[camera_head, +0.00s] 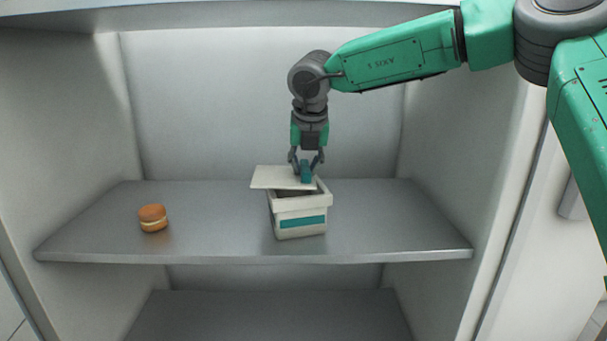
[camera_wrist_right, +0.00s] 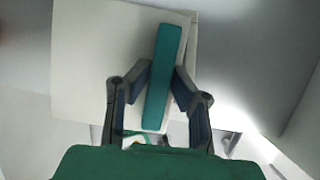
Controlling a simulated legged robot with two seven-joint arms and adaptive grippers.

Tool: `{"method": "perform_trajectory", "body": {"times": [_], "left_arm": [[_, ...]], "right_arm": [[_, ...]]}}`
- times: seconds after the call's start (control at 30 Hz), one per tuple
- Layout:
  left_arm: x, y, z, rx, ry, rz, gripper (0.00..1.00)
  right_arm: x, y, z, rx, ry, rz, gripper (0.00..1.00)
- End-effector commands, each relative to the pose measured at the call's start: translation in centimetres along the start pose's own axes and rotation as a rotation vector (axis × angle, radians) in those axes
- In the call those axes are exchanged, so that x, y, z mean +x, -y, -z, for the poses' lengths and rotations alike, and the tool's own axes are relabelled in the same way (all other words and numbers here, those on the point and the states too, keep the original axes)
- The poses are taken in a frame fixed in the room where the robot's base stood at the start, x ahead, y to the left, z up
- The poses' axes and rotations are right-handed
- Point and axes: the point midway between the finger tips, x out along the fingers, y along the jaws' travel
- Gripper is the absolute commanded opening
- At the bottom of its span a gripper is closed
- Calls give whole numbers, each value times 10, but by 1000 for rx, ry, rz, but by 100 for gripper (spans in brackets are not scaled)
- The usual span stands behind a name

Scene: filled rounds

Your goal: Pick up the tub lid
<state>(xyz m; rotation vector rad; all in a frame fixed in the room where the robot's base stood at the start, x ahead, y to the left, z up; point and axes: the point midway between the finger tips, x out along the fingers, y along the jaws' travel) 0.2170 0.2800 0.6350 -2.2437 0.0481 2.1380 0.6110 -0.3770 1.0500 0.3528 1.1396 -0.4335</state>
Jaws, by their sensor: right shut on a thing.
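The tub lid (camera_head: 270,177) is a flat cream square with a teal bar handle. It is above the tub, shifted to the left, and the tub's opening shows at the front right. I cannot tell whether the lid touches the rim. The cream tub (camera_head: 300,228) with a teal label stands on the shelf. My right gripper (camera_head: 306,167) points down and is shut on the lid's handle. In the right wrist view the lid (camera_wrist_right: 85,70) fills the upper left, with the handle (camera_wrist_right: 163,75) between the fingers (camera_wrist_right: 160,85). My left gripper is not in view.
A small bun-like sandwich (camera_head: 153,217) sits on the grey shelf (camera_head: 215,235) left of the tub. Side walls and a back wall enclose the shelf, and another shelf (camera_head: 270,315) lies below. The shelf right of the tub is clear.

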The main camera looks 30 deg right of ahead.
Motion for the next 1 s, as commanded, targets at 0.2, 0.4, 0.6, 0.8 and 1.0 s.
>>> {"method": "perform_trajectory", "body": {"times": [0.2,0.4,0.6,0.8,1.0], "left_arm": [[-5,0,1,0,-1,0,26],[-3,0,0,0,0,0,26],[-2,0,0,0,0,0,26],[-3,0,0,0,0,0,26],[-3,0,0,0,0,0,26]], "right_arm": [[-26,1,7,-3,0,-2,0],[-45,7,53,-5,2,-3,0],[-67,14,105,-4,3,-2,0],[-80,18,140,-1,2,-1,0],[-86,20,154,0,1,-1,0]]}}
